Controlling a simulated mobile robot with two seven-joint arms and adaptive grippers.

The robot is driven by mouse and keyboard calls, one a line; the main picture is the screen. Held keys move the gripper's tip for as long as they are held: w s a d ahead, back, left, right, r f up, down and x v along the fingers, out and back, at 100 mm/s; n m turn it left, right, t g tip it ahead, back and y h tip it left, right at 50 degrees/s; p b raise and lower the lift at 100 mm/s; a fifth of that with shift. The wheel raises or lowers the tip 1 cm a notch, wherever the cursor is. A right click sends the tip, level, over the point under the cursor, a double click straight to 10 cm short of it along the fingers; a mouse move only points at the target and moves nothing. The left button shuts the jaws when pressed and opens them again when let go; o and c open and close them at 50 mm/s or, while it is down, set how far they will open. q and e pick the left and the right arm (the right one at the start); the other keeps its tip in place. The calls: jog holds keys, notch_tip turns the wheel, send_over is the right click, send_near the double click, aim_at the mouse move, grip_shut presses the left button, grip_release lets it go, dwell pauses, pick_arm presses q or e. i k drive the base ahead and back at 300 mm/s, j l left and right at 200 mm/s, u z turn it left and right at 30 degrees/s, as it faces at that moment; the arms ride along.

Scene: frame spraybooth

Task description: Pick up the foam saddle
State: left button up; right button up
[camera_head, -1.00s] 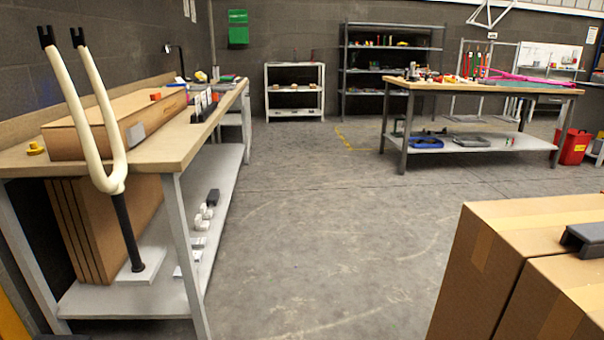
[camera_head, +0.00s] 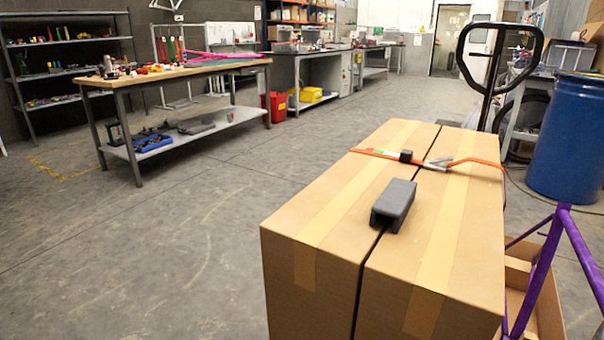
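A dark grey block with a notched underside, which looks like the foam saddle (camera_head: 394,204), lies on top of two tall cardboard boxes (camera_head: 325,235). Neither of my grippers is in view.
An orange strap (camera_head: 470,160) with a buckle crosses the boxes behind the block. A black pallet-truck handle (camera_head: 500,60) rises behind them. A blue drum (camera_head: 568,140) and purple frame (camera_head: 545,265) stand right. A workbench (camera_head: 180,82) is at the left; floor before it is clear.

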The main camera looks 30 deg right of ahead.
aim_at(395, 201)
jog(key=i+j+z, duration=0.15)
jog(key=z, duration=0.35)
jog(key=j+z, duration=0.2)
jog(key=z, duration=0.3)
jog(key=i+j+z, duration=0.1)
jog(key=j+z, duration=0.15)
jog(key=z, duration=0.25)
